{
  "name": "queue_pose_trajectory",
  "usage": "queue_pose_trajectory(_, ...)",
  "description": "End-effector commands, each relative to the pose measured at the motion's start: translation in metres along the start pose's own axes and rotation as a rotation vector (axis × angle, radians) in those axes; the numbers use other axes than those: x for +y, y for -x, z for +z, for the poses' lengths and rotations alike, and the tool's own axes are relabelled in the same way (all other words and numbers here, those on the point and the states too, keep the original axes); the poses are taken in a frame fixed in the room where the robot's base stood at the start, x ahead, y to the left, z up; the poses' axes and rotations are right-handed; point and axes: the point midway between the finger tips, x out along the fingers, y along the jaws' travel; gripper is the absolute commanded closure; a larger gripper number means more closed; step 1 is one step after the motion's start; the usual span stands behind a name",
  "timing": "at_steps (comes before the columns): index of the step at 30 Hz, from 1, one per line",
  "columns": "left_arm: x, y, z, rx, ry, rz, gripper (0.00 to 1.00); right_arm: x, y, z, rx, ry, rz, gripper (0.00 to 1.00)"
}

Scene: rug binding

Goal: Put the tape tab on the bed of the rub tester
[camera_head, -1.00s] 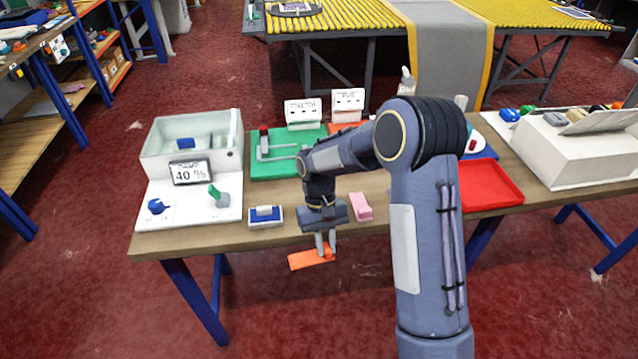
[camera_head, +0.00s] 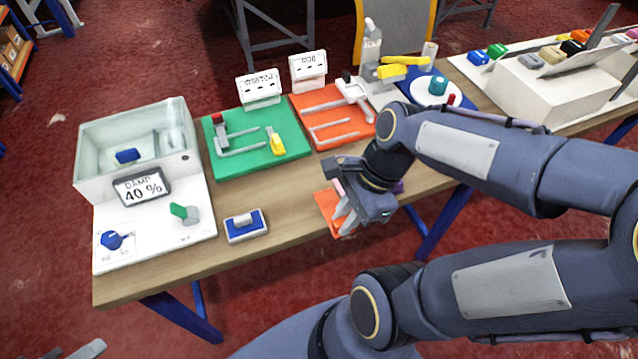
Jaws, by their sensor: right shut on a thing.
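The orange tape tab (camera_head: 325,201) is in my right gripper (camera_head: 343,222), near the table's front edge. The gripper's fingers cover part of the tab. Whether the tab touches the wood I cannot tell. The rub tester has an orange-red bed (camera_head: 308,105) with grey rails, a lever at its right and a white RUB sign (camera_head: 308,68) behind. It stands further back than the gripper, and no tab lies on its visible bed. At the bottom left, grey finger-like pieces (camera_head: 84,350), cut by the frame edge, may be my left gripper.
A green stretch tester (camera_head: 225,165) holding a yellow piece stands left of the rub tester. A damp box (camera_head: 90,190) reading 40 % and a blue-and-white block (camera_head: 246,226) are further left.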

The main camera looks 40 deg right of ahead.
Motion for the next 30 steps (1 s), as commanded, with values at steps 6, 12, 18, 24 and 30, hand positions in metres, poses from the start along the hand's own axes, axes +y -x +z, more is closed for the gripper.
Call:
queue_pose_trajectory(6,-0.001,-0.002,0.001,0.000,0.000,0.000,0.64,-0.033,-0.013,-0.016,-0.001,-0.017,0.002,1.00)
queue_pose_trajectory(12,-0.001,-0.002,0.001,0.000,0.000,0.000,0.64,-0.081,-0.027,-0.038,-0.001,-0.017,0.001,1.00)
queue_pose_trajectory(18,-0.002,-0.004,0.002,0.000,0.000,0.000,0.64,-0.111,-0.058,-0.061,0.000,-0.016,0.000,1.00)
queue_pose_trajectory(24,-0.002,-0.005,0.002,0.000,0.000,0.000,0.64,-0.125,-0.071,-0.070,0.000,-0.012,-0.003,1.00)
queue_pose_trajectory(30,-0.002,-0.004,0.002,0.000,0.000,0.000,0.64,-0.130,-0.092,-0.081,-0.001,-0.015,0.000,1.00)
